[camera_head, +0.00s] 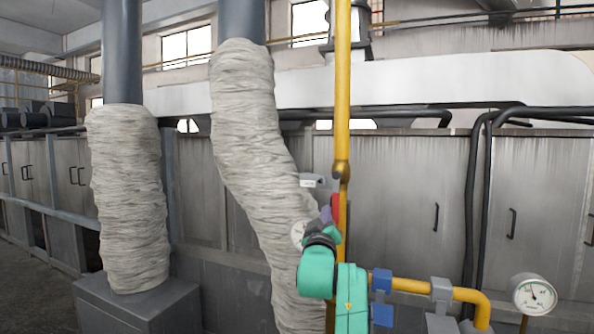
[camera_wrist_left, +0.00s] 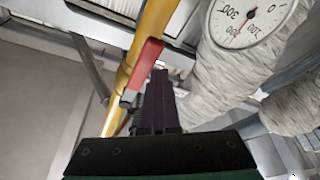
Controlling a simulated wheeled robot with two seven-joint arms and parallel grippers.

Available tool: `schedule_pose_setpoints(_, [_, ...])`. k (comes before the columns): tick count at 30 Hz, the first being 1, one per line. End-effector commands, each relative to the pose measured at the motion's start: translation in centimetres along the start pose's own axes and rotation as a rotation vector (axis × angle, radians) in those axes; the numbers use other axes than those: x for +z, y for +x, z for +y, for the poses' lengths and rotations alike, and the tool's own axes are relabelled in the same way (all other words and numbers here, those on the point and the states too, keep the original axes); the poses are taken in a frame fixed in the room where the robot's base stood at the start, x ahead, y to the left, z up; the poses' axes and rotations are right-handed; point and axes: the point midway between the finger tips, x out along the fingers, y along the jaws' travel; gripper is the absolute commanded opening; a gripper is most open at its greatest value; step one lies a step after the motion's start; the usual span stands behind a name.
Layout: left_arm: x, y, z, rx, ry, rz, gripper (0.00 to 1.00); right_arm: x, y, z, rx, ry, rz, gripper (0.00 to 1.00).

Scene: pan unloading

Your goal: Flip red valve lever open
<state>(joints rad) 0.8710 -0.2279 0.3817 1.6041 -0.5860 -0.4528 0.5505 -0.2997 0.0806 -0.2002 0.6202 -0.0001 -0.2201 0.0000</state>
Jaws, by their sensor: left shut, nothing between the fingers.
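The red valve lever (camera_wrist_left: 146,62) lies beside the yellow pipe (camera_wrist_left: 152,28) in the left wrist view, slanting roughly along it. In the head view the lever (camera_head: 335,206) is a small red strip on the vertical yellow pipe (camera_head: 342,90), partly hidden by my gripper. My left gripper (camera_wrist_left: 159,78) is shut and empty, its dark purple fingers just to the right of the lever and overlapping its edge in the picture. Whether they touch, I cannot tell. In the head view the left gripper (camera_head: 326,214) is at lever height by the pipe. My right gripper is out of view.
A round dial gauge (camera_wrist_left: 248,18) is close to the gripper, in front of a wrapped duct (camera_wrist_left: 222,82). Another gauge (camera_head: 534,294) stands at lower right. Grey cabinets (camera_head: 400,200) line the back. Wrapped ducts (camera_head: 128,200) stand at left.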

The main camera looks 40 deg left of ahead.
Motion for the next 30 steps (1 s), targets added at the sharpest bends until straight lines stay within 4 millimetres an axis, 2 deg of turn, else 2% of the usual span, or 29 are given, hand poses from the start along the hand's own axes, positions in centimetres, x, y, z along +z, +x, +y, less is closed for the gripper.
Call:
schedule_pose_setpoints(1, [0.5,0.0,0.1,0.002,-0.001,-0.011,0.0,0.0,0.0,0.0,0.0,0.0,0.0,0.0])
schedule_pose_setpoints(13, [0.8,-0.4,0.1,0.003,-0.002,-0.014,0.0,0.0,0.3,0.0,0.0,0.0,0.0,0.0])
schedule_pose_setpoints(17, [0.8,-2.2,-0.1,0.003,-0.003,-0.011,0.0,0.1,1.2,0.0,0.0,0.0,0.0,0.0])
schedule_pose_setpoints(24, [0.3,-6.6,-0.5,0.001,-0.006,-0.004,0.0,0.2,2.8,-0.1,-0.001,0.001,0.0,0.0])
schedule_pose_setpoints(30, [-0.1,-7.6,-0.4,-0.001,-0.005,-0.003,0.0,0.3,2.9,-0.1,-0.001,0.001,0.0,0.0])
